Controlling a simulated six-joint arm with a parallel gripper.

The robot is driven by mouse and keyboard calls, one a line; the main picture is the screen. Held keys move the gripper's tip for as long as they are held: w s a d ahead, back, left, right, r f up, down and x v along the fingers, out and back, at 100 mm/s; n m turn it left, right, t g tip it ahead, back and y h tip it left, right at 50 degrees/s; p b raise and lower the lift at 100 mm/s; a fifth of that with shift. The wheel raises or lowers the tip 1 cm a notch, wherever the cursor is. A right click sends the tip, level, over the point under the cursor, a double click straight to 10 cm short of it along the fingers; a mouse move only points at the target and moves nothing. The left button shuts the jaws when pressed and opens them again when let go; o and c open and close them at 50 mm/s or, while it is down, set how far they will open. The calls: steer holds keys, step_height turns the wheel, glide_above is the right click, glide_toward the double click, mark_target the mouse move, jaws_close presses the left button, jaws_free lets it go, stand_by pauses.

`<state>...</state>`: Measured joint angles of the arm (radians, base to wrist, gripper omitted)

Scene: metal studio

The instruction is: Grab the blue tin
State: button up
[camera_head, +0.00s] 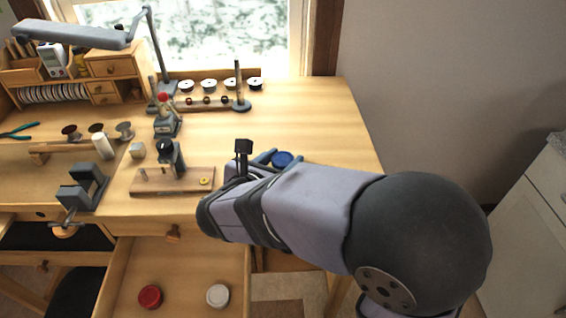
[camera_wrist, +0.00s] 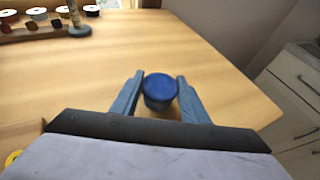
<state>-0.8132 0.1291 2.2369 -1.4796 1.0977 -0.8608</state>
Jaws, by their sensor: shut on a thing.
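The blue tin (camera_wrist: 160,88) is a small round tin with a dark blue lid. In the wrist view it sits between the two fingers of my gripper (camera_wrist: 160,92), which is shut on it. In the head view the blue tin (camera_head: 283,159) shows just beyond my gripper (camera_head: 272,158), near the right part of the wooden bench. My arm hides part of the tin there. I cannot tell whether the tin rests on the bench top or is slightly above it.
An open drawer below the bench front holds a red tin (camera_head: 149,297) and a white tin (camera_head: 218,295). A wooden board with a small tool (camera_head: 172,181) lies left of my gripper. A rack with spools (camera_head: 208,86) stands at the back. The bench's right part is clear.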

mark_target(283, 159)
step_height(283, 159, up, 9)
steer(key=shift+r+p, duration=0.1)
steer(key=shift+p, duration=0.3)
